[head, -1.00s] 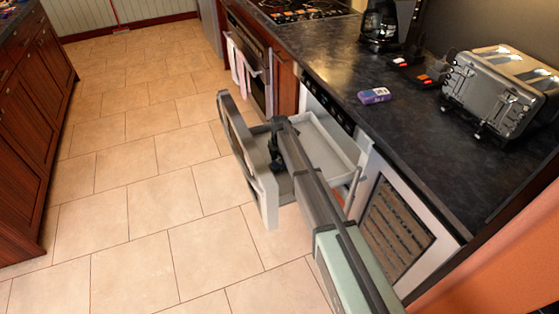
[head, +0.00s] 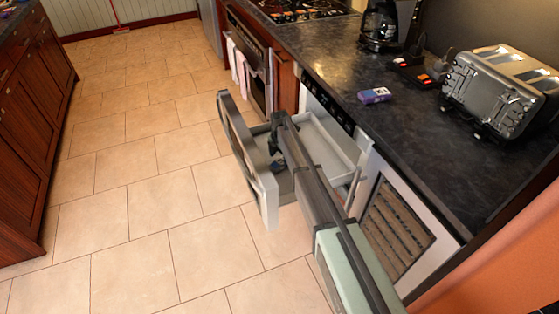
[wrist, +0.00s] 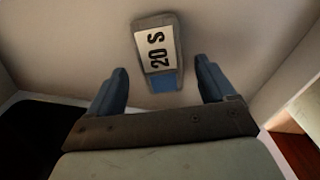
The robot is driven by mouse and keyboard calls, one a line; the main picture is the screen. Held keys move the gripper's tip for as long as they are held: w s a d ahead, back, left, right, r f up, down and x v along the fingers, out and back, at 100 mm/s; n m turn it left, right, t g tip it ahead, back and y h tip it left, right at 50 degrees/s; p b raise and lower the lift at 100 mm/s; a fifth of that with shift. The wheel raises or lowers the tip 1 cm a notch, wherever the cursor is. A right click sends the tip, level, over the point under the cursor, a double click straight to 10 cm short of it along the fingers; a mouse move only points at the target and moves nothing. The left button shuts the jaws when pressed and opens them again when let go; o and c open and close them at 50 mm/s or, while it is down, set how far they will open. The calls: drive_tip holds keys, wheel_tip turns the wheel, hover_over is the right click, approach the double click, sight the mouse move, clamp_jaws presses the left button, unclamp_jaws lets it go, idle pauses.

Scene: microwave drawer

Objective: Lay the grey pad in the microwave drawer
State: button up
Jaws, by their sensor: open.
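The grey pad (wrist: 157,50) has a white label reading "20 S" and a blue patch. In the wrist view it lies on the pale floor of the microwave drawer, just past the fingertips. The drawer (head: 268,200) is pulled out from under the counter, its front panel towards the left. My gripper (head: 277,150) is over the drawer, pointing down into it. In the wrist view my gripper (wrist: 161,72) is open, with the pad beyond the gap between its blue-grey fingers and no finger visibly gripping it. My arm hides part of the drawer's inside in the head view.
The dark counter (head: 400,130) runs along the right, with a toaster (head: 495,95), a coffee maker (head: 388,25) and a small purple box (head: 374,95). The drawer's walls stand close around my gripper. The tiled floor (head: 130,210) is clear at the left.

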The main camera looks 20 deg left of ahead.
sight(280, 162)
wheel_tip(280, 162, up, 10)
idle(0.4)
